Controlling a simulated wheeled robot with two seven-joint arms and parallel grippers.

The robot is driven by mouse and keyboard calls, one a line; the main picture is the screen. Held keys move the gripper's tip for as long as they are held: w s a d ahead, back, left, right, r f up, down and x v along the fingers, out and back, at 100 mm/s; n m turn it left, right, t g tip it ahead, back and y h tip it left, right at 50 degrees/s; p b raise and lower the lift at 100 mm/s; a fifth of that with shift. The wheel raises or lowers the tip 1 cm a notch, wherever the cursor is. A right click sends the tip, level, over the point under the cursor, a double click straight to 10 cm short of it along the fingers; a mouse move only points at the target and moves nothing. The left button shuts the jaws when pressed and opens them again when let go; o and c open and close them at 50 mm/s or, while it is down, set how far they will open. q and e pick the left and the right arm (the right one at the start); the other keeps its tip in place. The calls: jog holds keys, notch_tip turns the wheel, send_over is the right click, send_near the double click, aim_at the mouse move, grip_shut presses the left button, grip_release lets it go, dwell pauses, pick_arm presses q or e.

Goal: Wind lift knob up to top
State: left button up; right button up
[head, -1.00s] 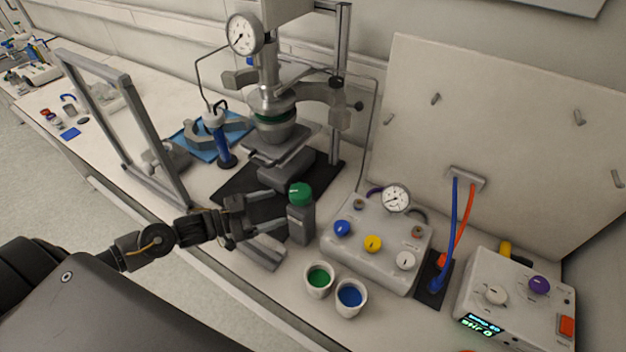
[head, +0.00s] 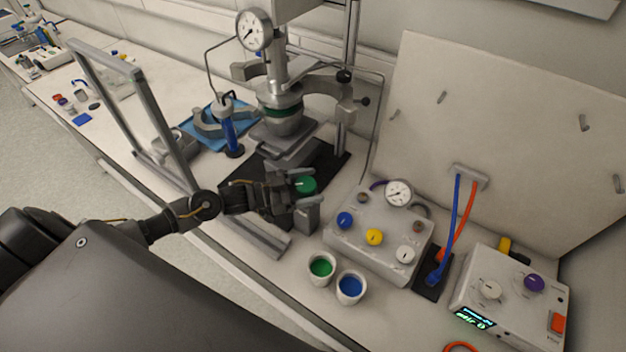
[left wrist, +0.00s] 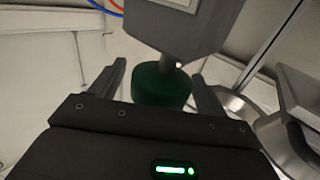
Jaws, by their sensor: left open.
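The lift knob is a green round knob (head: 307,185) on top of a short grey post (head: 306,216), in front of the reactor stand. My left gripper (head: 298,187) is open at the knob, with its fingers on either side of it in the head view. In the left wrist view the green knob (left wrist: 162,87) sits between the two spread fingers (left wrist: 160,84), with the grey post behind it. I cannot tell whether either finger touches it. The reactor vessel (head: 283,119) hangs in its clamp above a grey platform (head: 283,143). My right gripper is not in view.
A control box (head: 378,243) with coloured knobs stands right of the post. A green-filled cup (head: 321,268) and a blue-filled cup (head: 350,289) are in front of it. A framed shield (head: 160,130) stands left, and a blue cylinder (head: 230,135) behind my gripper.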

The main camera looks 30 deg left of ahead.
pick_arm(q)
jog(key=shift+w+d, duration=0.45)
jog(key=shift+d, duration=0.05)
jog(key=c, duration=1)
jog(key=shift+f+m+g+h+b, duration=0.2)
jog(key=shift+m+g+h+b, duration=0.25)
jog(key=shift+b, duration=0.25)
jog(key=m+g+h+b, duration=0.1)
jog(key=m+g+b, duration=0.1)
jog(key=g+b, duration=0.1)
jog(key=m+g+h+b, duration=0.1)
jog(key=m+g+b, duration=0.1)
jog(key=b, duration=0.3)
jog(key=s+m+g+h+b, duration=0.1)
jog(key=m+g+b, duration=0.1)
jog(key=g+b, duration=0.2)
jog(key=shift+d+m+g, duration=0.2)
jog(key=shift+m+g, duration=0.05)
jog(key=shift+s+g+b, duration=0.15)
jog(key=shift+g+b, duration=0.25)
jog(key=shift+b, duration=0.1)
jog(key=shift+r+m, duration=0.15)
jog(key=shift+m, duration=0.15)
